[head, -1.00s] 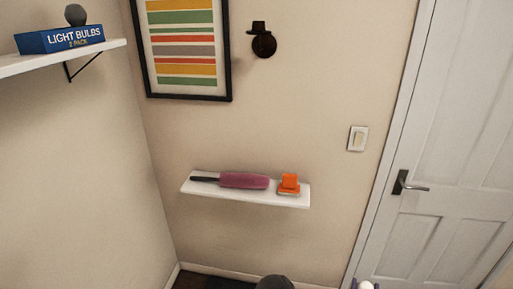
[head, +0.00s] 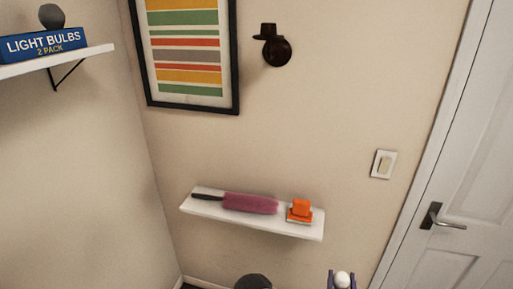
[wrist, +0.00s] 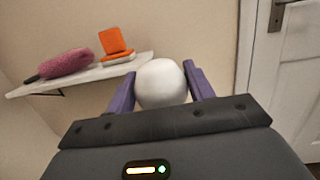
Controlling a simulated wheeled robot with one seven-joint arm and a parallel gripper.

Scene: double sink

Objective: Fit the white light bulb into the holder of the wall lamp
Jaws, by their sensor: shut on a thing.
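The white light bulb (head: 342,279) is held between the two purple fingers of my gripper (head: 341,282), at the bottom edge of the head view. In the wrist view, the bulb (wrist: 161,83) sits between the fingertips of my gripper (wrist: 160,88), its round white end showing; its base is hidden. The dark wall lamp (head: 275,46) is fixed high on the wall, above and left of my gripper in the head view. Its holder (head: 267,31) is at the top of the lamp; I see no bulb in it.
A white shelf (head: 230,213) with a pink duster (head: 250,203) and an orange item (head: 300,208) lies left of my gripper. A framed striped picture (head: 188,55), a light switch (head: 384,164), a door (head: 470,190) and an upper shelf (head: 90,57) with a blue light bulb box (head: 45,44) surround it.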

